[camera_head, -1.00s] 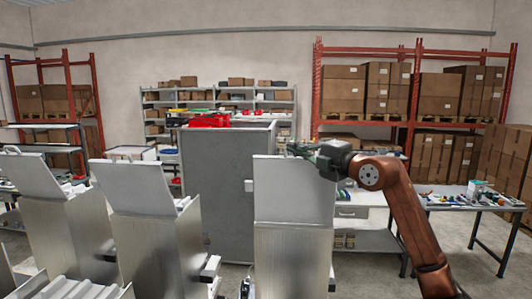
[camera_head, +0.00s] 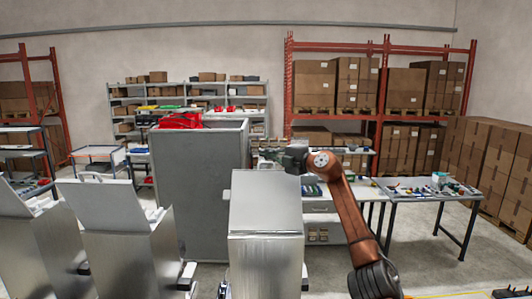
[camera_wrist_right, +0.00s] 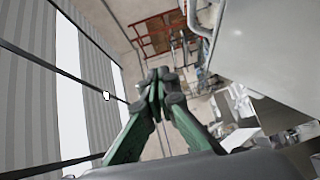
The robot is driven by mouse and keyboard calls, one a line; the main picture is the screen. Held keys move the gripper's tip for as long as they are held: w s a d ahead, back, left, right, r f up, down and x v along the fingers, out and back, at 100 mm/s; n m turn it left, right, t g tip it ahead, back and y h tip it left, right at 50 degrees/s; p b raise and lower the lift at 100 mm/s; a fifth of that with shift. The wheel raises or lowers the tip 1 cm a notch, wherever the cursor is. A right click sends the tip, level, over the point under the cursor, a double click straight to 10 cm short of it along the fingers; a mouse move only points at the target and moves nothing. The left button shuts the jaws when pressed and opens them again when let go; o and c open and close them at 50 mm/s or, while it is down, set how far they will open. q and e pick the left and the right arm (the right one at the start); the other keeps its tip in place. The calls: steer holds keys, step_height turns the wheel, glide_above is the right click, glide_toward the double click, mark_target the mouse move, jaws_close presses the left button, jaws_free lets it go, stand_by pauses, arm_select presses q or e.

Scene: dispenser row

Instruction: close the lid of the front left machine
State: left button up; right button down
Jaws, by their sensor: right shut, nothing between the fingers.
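A row of metal machines stands across the left and middle of the head view. The machine nearest my right arm (camera_head: 265,268) has its lid (camera_head: 265,204) folded down over its top, a smooth shiny sheet; I cannot tell if it is fully seated. The machine to its left (camera_head: 125,255) has its lid (camera_head: 103,205) raised and leaning back, as does the one at the far left (camera_head: 35,250). My right gripper (camera_head: 278,156) is beyond the lid's far edge, shut and empty; its green fingers meet in the right wrist view (camera_wrist_right: 160,78). My left gripper is out of view.
A tall grey cabinet (camera_head: 200,195) stands behind and left of the lowered lid. A white bench (camera_head: 335,228) is behind it, and a table with tools (camera_head: 440,200) is to the right. Open floor (camera_head: 440,275) lies at the lower right.

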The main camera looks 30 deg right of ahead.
steer(key=shift+w+d, duration=0.1)
stand_by(0.5)
steer(key=shift+d, duration=0.1)
steer(key=v, duration=1.2)
steer(key=shift+f, duration=0.1)
